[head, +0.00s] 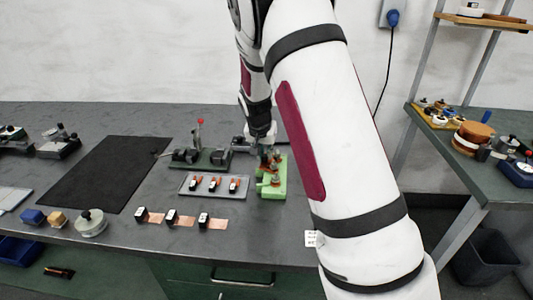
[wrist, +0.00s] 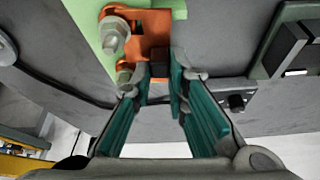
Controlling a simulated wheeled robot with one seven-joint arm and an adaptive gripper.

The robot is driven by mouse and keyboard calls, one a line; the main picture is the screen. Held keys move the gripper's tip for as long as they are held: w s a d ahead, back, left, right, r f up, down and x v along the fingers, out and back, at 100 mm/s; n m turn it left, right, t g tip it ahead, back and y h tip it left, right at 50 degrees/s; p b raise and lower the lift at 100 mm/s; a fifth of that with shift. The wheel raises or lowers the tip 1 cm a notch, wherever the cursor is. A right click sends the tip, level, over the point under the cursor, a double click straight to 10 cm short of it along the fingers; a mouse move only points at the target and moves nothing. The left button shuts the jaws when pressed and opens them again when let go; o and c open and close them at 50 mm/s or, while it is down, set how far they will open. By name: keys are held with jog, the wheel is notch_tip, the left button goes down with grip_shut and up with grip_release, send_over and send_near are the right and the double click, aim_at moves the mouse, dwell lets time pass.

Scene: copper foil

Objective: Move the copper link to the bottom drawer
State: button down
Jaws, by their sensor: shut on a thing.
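The copper link (wrist: 152,22) is an orange-brown plate at the green block, with metal bolts at its left side in the wrist view. My gripper (wrist: 160,76) is shut on its near end, between the teal fingers. In the head view my gripper (head: 266,146) is above the green block (head: 272,190) on the bench, and my arm hides part of it. The link is small and partly covered there. I cannot tell whether it still touches the block. A dark green drawer front (head: 243,277) with a handle shows below the bench edge; the bottom drawer cannot be made out.
A grey tray (head: 213,194) with red-tipped parts lies left of the block, and a clamp fixture (head: 200,156) stands behind it. Several copper strips (head: 182,220) lie near the front edge. A black mat (head: 105,174) is at left. A side table (head: 466,150) stands at right.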

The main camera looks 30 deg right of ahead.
jog(key=shift+w+a, duration=0.45)
jog(key=shift+a, duration=0.05)
dwell(0.4)
notch_tip(320, 180, up, 7)
jog(key=p, duration=0.2)
dwell(0.9)
jog(key=shift+s, duration=0.1)
